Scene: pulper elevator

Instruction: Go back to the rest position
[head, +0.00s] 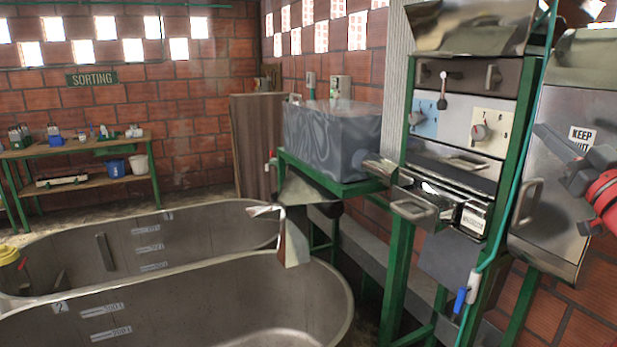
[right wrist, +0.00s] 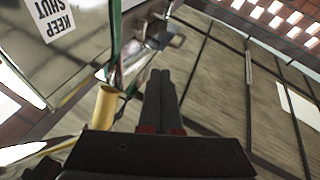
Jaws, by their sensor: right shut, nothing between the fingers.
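My right gripper (head: 540,130) is at the right edge of the head view, in front of the metal panel with the "KEEP SHUT" sign. Its grey fingers point up and to the left, with a red part of my arm behind them. In the right wrist view the two dark fingers (right wrist: 160,74) lie side by side, closed, with nothing between them. I cannot tell from these views whether the fingertips touch the panel; they look apart from it.
The control panel (head: 470,75) with switches and handles stands left of the gripper on a green frame. A metal tank (head: 330,135) and two large tubs (head: 230,300) are further left. A sorting table (head: 85,160) stands at the back. A yellow post (right wrist: 103,105) shows in the wrist view.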

